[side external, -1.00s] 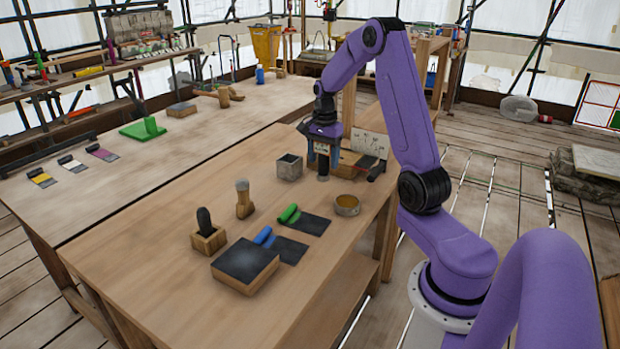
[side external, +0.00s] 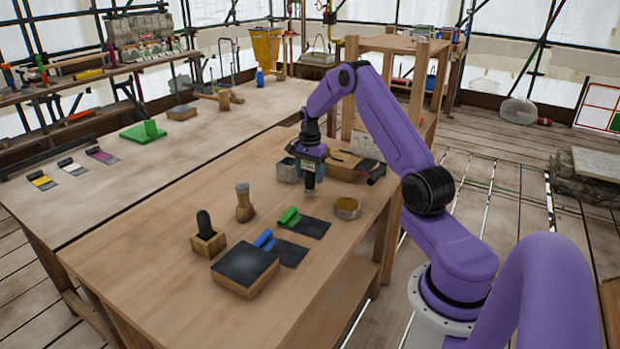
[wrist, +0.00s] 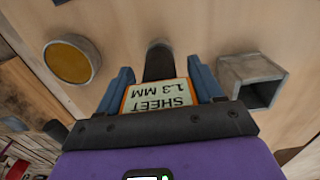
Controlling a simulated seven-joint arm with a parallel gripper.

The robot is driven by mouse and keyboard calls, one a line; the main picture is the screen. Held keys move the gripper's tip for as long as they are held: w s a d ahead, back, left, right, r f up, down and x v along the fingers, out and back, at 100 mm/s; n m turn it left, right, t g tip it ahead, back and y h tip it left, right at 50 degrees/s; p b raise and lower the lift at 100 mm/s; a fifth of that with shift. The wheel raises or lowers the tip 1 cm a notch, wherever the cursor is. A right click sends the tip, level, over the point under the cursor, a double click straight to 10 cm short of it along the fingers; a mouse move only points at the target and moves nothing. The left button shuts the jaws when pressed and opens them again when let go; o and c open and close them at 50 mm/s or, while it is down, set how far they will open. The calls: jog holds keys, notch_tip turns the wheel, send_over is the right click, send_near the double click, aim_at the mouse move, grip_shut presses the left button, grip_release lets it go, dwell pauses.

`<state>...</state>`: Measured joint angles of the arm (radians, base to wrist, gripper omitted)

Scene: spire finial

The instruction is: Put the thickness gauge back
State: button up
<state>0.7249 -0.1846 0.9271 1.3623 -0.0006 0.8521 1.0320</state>
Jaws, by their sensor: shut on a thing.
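My gripper (side external: 310,168) points down over the wooden table. Its blue fingers (wrist: 160,92) are shut on a dark gauge with a cream label reading "SHEET 1.3 MM" (wrist: 160,97); I take this as the thickness gauge. Its dark lower end (wrist: 158,62) points at the tabletop, and I cannot tell whether it touches. The gauge is upright in the side view (side external: 310,188). It is between an open square grey box (side external: 285,170) and a round tin with a yellowish inside (side external: 347,208). The wrist view shows the tin (wrist: 70,62) left and the box (wrist: 252,80) right.
A wooden tray (side external: 345,172) and a white card (side external: 367,146) stand behind my gripper. Nearer are green-handled (side external: 290,216) and blue-handled (side external: 264,239) tools, a brush (side external: 244,203), a dark-handled piece in a block (side external: 207,238) and a dark-topped block (side external: 245,268).

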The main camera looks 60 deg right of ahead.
jog(key=shift+f, duration=0.9)
jog(key=shift+f, duration=0.15)
jog(key=o, duration=1.3)
jog(key=shift+c, duration=0.2)
